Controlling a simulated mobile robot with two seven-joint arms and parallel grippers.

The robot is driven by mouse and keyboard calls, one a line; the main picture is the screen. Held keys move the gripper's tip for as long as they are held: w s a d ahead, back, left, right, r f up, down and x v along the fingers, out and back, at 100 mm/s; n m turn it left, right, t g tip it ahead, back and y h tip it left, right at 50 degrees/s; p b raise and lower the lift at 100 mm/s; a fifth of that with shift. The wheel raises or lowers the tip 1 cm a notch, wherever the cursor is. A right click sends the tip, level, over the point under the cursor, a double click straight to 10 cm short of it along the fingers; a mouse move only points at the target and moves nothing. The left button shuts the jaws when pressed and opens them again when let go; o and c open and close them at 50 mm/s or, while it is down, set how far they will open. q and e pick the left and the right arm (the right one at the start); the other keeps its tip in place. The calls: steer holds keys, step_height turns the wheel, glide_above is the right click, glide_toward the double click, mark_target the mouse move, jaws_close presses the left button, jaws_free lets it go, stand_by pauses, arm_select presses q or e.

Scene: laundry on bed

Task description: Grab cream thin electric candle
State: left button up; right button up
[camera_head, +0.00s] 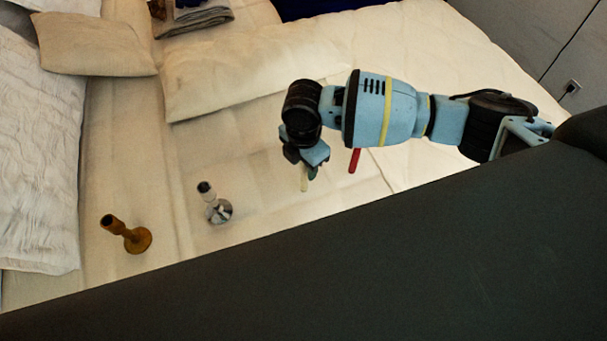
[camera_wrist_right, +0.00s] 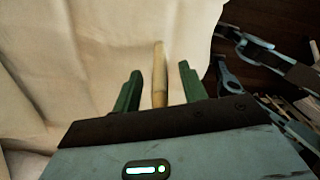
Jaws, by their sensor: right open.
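The cream thin candle (camera_head: 304,178) shows in the head view as a short pale strip just below my right gripper (camera_head: 309,170); most of it is hidden by the gripper. In the right wrist view the candle (camera_wrist_right: 160,75) stands out between the two green fingers of my right gripper (camera_wrist_right: 159,90). The fingers are open, one on each side of the candle, with a gap visible on both sides. I cannot tell whether the candle lies on the bed or stands. My left gripper is not in view.
A red candle (camera_head: 354,160) is just right of the gripper. A silver candle holder (camera_head: 219,211) and an orange-brown one (camera_head: 137,239) stand on the bed (camera_head: 180,150) to the left. Pillows (camera_head: 245,82) lie behind. A dark surface fills the lower right.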

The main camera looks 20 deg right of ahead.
jaws_close()
steer(key=shift+r, duration=0.1)
stand_by(0.3)
